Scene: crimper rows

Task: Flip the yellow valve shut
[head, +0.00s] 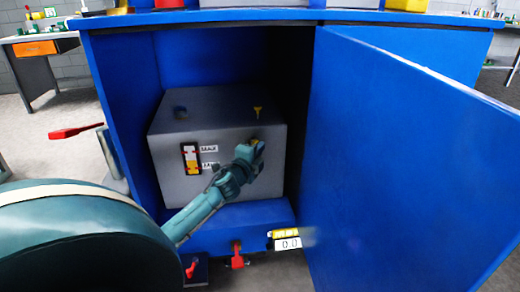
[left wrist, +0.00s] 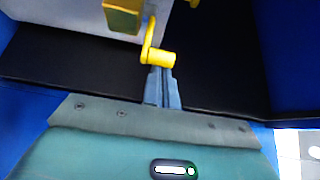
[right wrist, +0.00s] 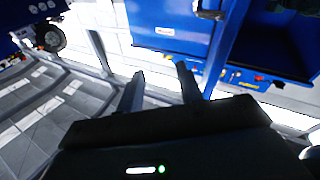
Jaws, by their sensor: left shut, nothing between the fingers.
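A yellow crank-like lever (left wrist: 148,42), which I take for the valve handle, shows in the left wrist view with a short round grip just beyond my left fingertips. My left gripper (left wrist: 161,82) is shut and empty, its tips close to or touching that grip; I cannot tell which. In the head view my left gripper (head: 255,150) is at the front face of the grey box (head: 222,187), inside the blue cabinet, and largely hides the lever. My right gripper (right wrist: 160,78) is open and empty, away from the box.
The blue cabinet door (head: 400,160) stands open on the right. A small yellow part (head: 258,111) sits on the box top. A red handle (head: 237,256) is below. A yellow block (left wrist: 122,17) is near the lever.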

